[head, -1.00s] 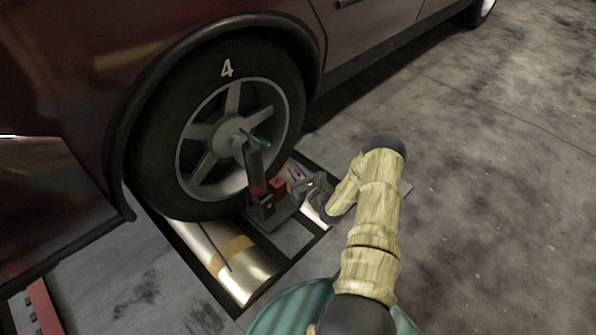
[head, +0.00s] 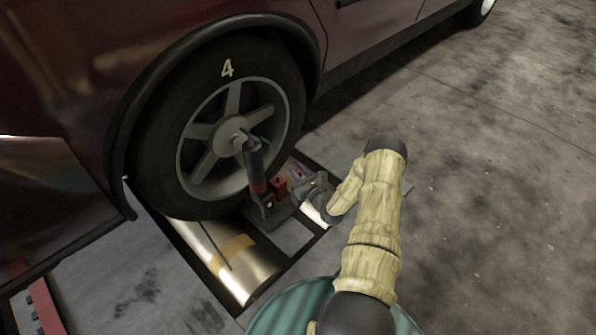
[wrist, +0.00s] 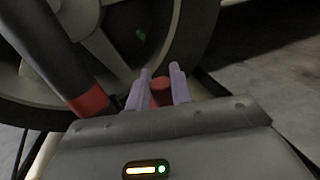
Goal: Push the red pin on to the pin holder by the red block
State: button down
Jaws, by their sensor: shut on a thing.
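A small red block (head: 278,186) sits beside the foot of an upright dark cylinder in the head view. My gripper (head: 299,173) is low beside the wheel, just right of the red block. In the wrist view its two purple fingers (wrist: 160,87) are shut on a short, rounded red piece, which looks like the red pin (wrist: 160,94). The pin's lower end is hidden behind the gripper body. I cannot clearly make out the pin holder or whether the pin touches it.
The dark cylinder (head: 254,160) with a red band stands close left of my gripper; its band (wrist: 88,101) also shows in the wrist view. The car wheel (head: 170,130) rests by a metal roller (head: 215,250). Open concrete floor (head: 480,200) lies to the right.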

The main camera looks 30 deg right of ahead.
jog(key=shift+f, duration=0.6)
dwell(0.5)
jog(key=c, duration=1.1)
grip_release()
jog(key=shift+c, duration=0.2)
jog(key=shift+s, duration=0.1)
jog(key=shift+s, duration=0.1)
jog(key=s+d+p, duration=0.1)
jog(key=s+p, duration=0.7)
jog(key=s, duration=0.9)
jog(key=shift+d, duration=0.2)
jog(key=shift+r, duration=0.1)
